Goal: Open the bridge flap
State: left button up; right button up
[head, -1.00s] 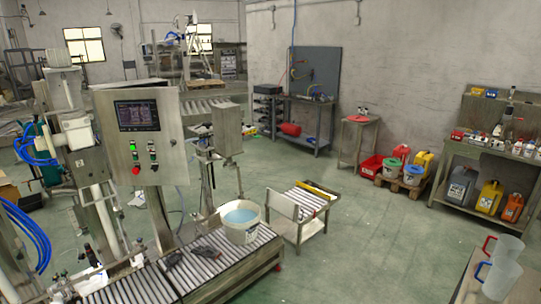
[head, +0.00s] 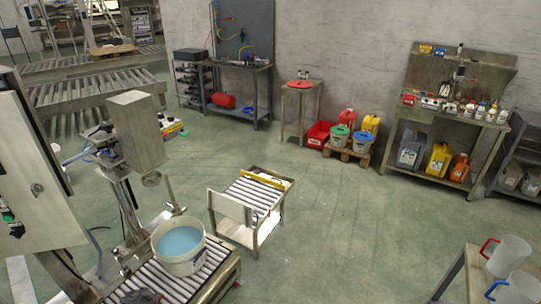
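A small roller stand (head: 255,198) stands on the floor just beyond the end of the roller conveyor (head: 210,278). A plain upright metal plate (head: 231,207) is on the stand's near-left side, facing the conveyor; it looks like the bridge flap, but I cannot be sure. Its hinge or latch is too small to make out. A yellow bar (head: 262,180) lies across the stand's far end. A gap of floor separates stand and conveyor. Neither of my grippers is in view.
An open white bucket of blue liquid (head: 179,246) stands at the conveyor's end, beside a filling machine (head: 136,130). A table with clear jugs (head: 507,256) is at the lower right. A workbench (head: 450,125) and a pallet of containers (head: 350,145) line the wall. Green floor right of the stand is clear.

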aim_at(240, 212)
jog(key=i+l+z, duration=0.1)
jog(key=i, duration=0.5)
jog(key=i+l+z, duration=0.15)
jog(key=i+l, duration=0.15)
jog(key=i, duration=0.35)
